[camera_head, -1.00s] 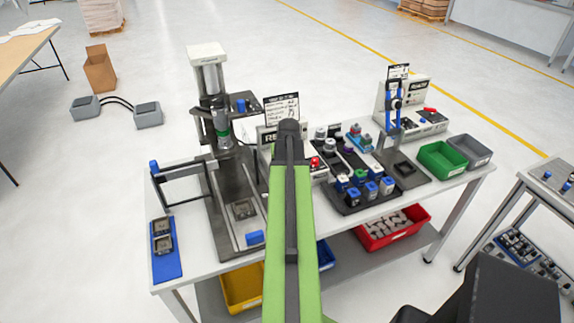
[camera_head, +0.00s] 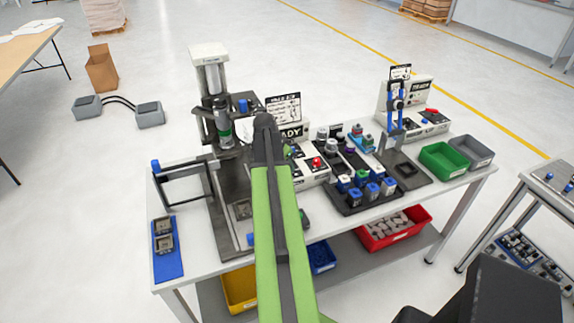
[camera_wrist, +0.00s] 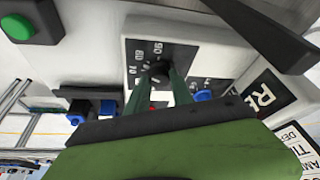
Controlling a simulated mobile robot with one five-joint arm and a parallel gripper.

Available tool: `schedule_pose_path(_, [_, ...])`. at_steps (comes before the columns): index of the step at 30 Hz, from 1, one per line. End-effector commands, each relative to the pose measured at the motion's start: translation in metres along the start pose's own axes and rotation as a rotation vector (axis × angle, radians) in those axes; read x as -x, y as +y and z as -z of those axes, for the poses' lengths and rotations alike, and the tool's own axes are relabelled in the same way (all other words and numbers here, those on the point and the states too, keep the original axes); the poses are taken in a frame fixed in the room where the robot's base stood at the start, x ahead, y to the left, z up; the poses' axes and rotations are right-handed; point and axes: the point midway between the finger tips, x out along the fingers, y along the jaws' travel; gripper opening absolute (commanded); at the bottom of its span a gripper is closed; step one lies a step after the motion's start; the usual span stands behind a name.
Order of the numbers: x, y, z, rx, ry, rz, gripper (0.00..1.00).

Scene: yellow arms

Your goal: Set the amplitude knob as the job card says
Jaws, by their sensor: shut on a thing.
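In the wrist view my gripper (camera_wrist: 160,82) has its two green fingers on either side of a dark round knob (camera_wrist: 158,68) and is shut on it.
A press (camera_head: 208,80) stands left of the box. A dark tray (camera_head: 352,205) of blue-topped parts lies to its right, and a second control box (camera_head: 425,125) stands farther right. Green (camera_head: 440,158) and grey bins sit at the bench's right end.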

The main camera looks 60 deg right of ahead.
Motion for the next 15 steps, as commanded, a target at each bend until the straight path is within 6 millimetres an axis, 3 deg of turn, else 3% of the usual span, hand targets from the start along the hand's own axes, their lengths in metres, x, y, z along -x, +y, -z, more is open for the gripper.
schedule_pose_path(15, [-0.0006,0.0004,0.0022,-0.195,0.004,-0.084,0.00])
